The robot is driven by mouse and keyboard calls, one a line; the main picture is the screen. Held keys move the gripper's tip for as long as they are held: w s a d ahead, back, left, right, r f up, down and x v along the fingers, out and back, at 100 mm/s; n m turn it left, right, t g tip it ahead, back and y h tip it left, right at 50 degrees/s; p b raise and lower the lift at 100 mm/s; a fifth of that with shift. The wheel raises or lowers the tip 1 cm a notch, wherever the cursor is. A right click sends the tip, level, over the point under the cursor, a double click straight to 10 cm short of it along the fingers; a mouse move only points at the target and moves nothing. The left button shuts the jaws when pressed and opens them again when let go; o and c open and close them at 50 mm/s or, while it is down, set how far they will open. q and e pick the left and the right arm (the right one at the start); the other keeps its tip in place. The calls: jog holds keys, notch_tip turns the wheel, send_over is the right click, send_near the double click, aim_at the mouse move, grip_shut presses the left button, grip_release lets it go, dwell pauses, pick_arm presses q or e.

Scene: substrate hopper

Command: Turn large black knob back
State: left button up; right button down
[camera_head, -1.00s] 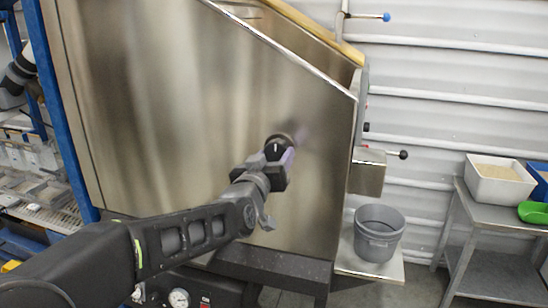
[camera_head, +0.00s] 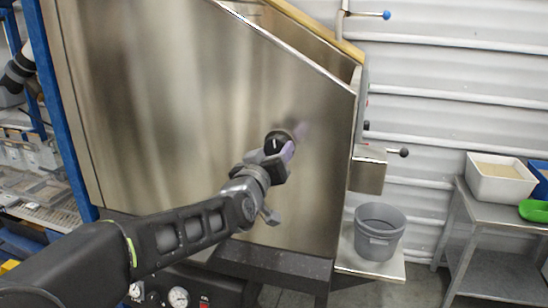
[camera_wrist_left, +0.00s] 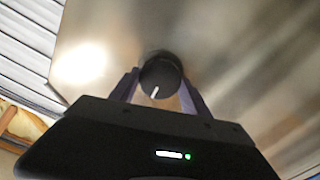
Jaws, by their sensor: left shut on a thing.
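The large black knob (camera_head: 276,142) sits on the side wall of the steel hopper (camera_head: 200,110). It has a white pointer line on its face. In the left wrist view the knob (camera_wrist_left: 161,76) is between the two fingers, with its white line pointing down and slightly left. My left gripper (camera_head: 284,150) is shut on the knob, its purple-grey fingers on either side; it also shows in the left wrist view (camera_wrist_left: 158,90). Part of the knob is hidden behind the gripper in the head view. My right gripper is not in view.
A grey bucket (camera_head: 379,232) stands on a low shelf right of the hopper. A steel table (camera_head: 505,215) at the right bears a white bin (camera_head: 498,180) and a green scoop (camera_head: 535,211). A blue frame (camera_head: 62,120) stands at the left. A gauge (camera_head: 179,297) is below.

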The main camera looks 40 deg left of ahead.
pick_arm(q)
jog(key=n+b, duration=0.3)
jog(key=n, duration=0.1)
jog(key=shift+f, duration=0.2)
jog(key=n+b, duration=0.1)
jog(key=n, duration=0.1)
jog(key=shift+n, duration=0.4)
jog(key=shift+r+n+b, duration=0.15)
jog(key=shift+n+b, duration=0.4)
jog(key=shift+n, duration=0.65)
jog(key=o, duration=1.4)
jog(key=shift+s, duration=0.1)
